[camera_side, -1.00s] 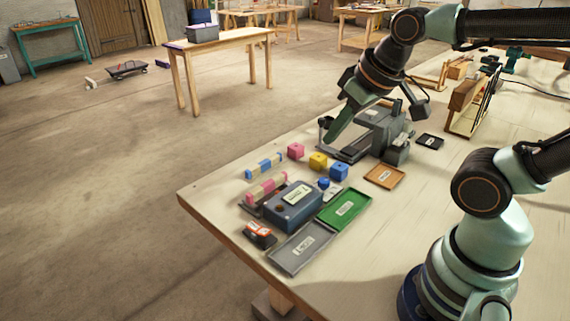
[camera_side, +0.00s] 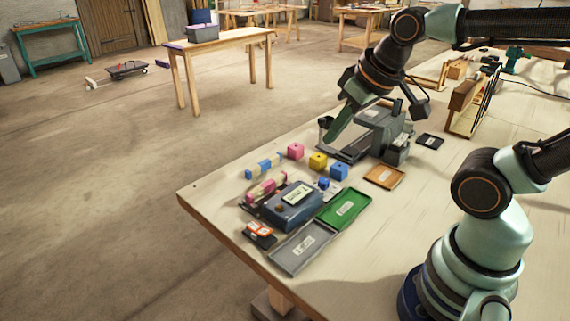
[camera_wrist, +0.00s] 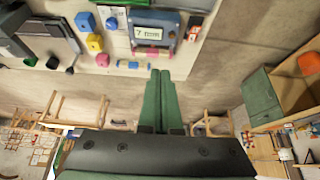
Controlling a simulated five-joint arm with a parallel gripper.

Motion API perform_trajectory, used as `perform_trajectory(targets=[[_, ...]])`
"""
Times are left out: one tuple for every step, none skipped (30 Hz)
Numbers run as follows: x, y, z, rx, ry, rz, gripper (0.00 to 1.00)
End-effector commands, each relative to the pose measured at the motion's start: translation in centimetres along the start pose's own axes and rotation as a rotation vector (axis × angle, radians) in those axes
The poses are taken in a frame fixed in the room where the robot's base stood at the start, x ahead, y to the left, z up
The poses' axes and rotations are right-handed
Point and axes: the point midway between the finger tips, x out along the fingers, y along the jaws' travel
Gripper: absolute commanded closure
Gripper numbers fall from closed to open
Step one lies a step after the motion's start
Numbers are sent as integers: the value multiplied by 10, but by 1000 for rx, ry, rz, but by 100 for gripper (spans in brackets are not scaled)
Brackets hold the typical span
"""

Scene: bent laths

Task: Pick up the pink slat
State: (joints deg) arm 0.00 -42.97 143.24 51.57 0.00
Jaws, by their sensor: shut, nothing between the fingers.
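The pink slat (camera_side: 266,188) has a pale band in its middle and lies near the left end of the workbench, beside a dark blue device. In the wrist view the pink slat (camera_wrist: 148,52) lies just beyond my fingertips, close to the device's edge. A blue slat (camera_side: 264,166) with a pale band lies behind it in the side view, and it also shows in the wrist view (camera_wrist: 132,65). My gripper (camera_side: 330,142) is above the bench, right of both slats and apart from them. Its green fingers (camera_wrist: 160,74) are together and empty.
The dark blue device (camera_side: 292,204) has a label reading "7 mm" in the wrist view. Pink (camera_side: 295,151), yellow (camera_side: 318,161) and blue (camera_side: 339,172) blocks stand nearby. Green (camera_side: 344,208) and grey (camera_side: 302,247) trays lie in front. A grey machine (camera_side: 382,130) stands beside my gripper.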

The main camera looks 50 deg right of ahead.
Motion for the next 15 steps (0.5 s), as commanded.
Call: perform_trajectory(targets=[[0, 0, 0, 0, 0, 0, 100], [0, 0, 0, 0, 0, 0, 100], [0, 0, 0, 0, 0, 0, 100], [0, 0, 0, 0, 0, 0, 100], [0, 0, 0, 0, 0, 0, 100], [0, 0, 0, 0, 0, 0, 88], [0, 0, 0, 0, 0, 0, 77], [0, 0, 0, 0, 0, 0, 66], [0, 0, 0, 0, 0, 0, 62], [0, 0, 0, 0, 0, 0, 62], [0, 0, 0, 0, 0, 0, 62], [0, 0, 0, 0, 0, 0, 62], [0, 0, 0, 0, 0, 0, 62], [0, 0, 0, 0, 0, 0, 62], [0, 0, 0, 0, 0, 0, 62]])
